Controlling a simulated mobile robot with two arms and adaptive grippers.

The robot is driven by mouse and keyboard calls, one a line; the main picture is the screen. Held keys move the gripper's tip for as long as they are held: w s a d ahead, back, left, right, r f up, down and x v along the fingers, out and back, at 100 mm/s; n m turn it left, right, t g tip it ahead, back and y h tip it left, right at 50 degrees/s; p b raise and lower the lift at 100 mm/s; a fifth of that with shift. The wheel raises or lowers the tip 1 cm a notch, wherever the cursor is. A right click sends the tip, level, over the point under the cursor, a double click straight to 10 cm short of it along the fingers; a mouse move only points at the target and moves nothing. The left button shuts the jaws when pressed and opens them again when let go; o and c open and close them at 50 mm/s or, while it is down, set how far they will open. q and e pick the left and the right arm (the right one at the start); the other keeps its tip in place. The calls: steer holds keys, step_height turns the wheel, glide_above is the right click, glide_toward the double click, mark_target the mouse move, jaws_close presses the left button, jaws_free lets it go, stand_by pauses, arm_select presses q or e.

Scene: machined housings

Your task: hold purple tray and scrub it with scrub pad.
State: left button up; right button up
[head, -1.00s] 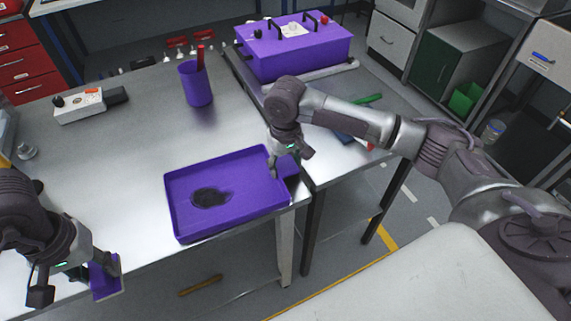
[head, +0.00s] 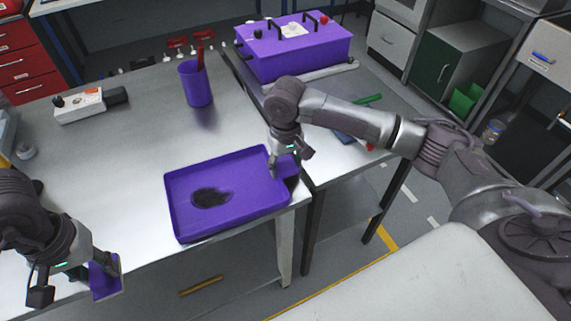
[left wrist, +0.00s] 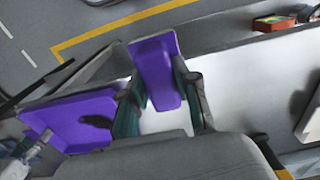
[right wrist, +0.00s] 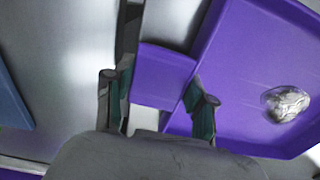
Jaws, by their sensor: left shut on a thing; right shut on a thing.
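The purple tray (head: 240,209) lies flat on the steel table, with a dark smudge (head: 210,196) on its floor. My right gripper (head: 283,171) is shut on a flat purple tab (right wrist: 163,75) at the tray's right side; the tray's wall and floor (right wrist: 245,75) show beside it in the right wrist view. My left gripper (head: 98,268) is shut on the purple scrub pad (head: 104,277) at the front left, apart from the tray. The pad (left wrist: 155,70) stands between the fingers in the left wrist view, where the tray (left wrist: 85,117) also shows.
A purple cup (head: 196,84) with a red-handled item stands behind the tray. A white switch box (head: 80,104) sits at the back left. A purple case (head: 295,48) stands at the back right. The table left of the tray is clear.

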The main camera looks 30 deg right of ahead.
stand_by(0.4)
arm_select(q)
steer(key=w+d+n, duration=0.8)
steer(key=w+d, duration=0.1)
steer(key=n, duration=0.9)
glide_above(199, 197)
steer(key=f, duration=0.1)
steer(key=shift+f, duration=2.9)
steer(key=shift+f, duration=0.65)
